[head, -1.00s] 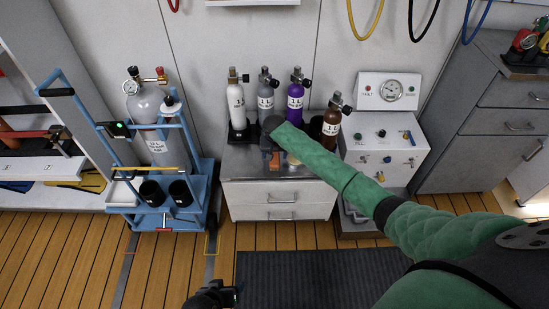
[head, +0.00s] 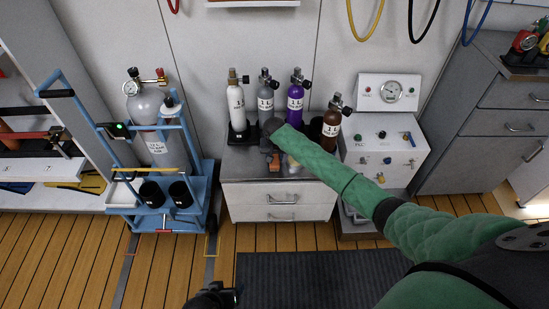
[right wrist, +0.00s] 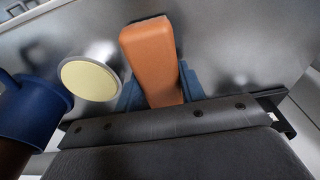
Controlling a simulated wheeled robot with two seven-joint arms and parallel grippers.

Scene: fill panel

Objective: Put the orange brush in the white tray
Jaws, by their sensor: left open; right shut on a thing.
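The orange brush (right wrist: 150,58) is a block-like orange piece in the right wrist view, held between the two blue fingers of my right gripper (right wrist: 158,92). In the head view, my right gripper (head: 273,156) is over the drawer cabinet's top, with a bit of orange at its fingers. I cannot tell whether the brush touches the top. My left gripper (head: 218,297) is at the bottom edge of the head view, away from everything, mostly cut off. The white tray (head: 121,193) appears to be the small pale tray on the left side of the blue cart.
The blue cart (head: 160,218) carries a grey cylinder (head: 150,105) and two black cups. Several small bottles stand behind my right gripper on the cabinet (head: 255,196). A pale disc-ended object (right wrist: 90,78) lies beside the brush. A white gauge panel (head: 385,150) stands right.

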